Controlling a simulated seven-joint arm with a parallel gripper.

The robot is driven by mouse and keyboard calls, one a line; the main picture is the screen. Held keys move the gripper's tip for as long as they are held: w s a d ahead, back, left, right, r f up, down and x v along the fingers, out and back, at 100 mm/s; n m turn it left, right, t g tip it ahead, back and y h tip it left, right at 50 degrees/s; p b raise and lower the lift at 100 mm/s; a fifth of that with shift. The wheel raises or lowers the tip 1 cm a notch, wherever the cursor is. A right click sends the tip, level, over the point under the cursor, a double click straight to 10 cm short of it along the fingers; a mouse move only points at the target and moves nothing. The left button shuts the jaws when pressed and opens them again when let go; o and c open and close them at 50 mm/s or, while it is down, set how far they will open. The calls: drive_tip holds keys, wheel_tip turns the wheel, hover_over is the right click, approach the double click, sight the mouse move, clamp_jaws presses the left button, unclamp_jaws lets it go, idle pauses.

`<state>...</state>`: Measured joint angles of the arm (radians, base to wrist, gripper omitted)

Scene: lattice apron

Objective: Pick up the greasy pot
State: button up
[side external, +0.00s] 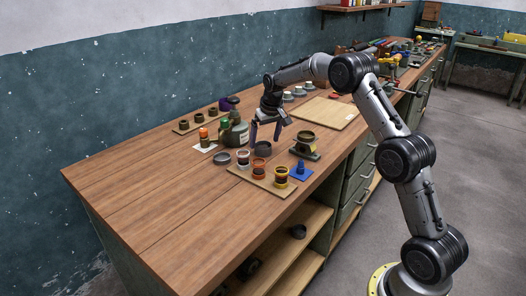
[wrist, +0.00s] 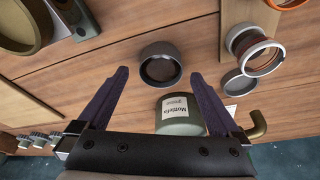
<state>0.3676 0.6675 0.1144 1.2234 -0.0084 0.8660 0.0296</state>
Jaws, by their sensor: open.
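A small dark round pot (side external: 263,148), open at the top, stands on the wooden bench; it also shows in the wrist view (wrist: 160,63). No grease is clearly visible on it, so I cannot confirm it is the greasy pot. My gripper (side external: 266,133) is above it, pointing down, open and empty. I see no contact.
A green labelled jar (wrist: 180,117) stands close to the pot; it also shows in the side view (side external: 236,133). A grey ring-like dish (side external: 222,158) and a board with orange and yellow jars (side external: 262,182) are nearby. A brass-topped stand (side external: 306,145) is to the right. The bench's left end is clear.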

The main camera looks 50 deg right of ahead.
sight(264, 145)
drive_tip(key=x, duration=0.3)
drive_tip(key=shift+a+f, duration=0.1)
drive_tip(key=shift+f, duration=0.05)
drive_tip(key=c, duration=1.4)
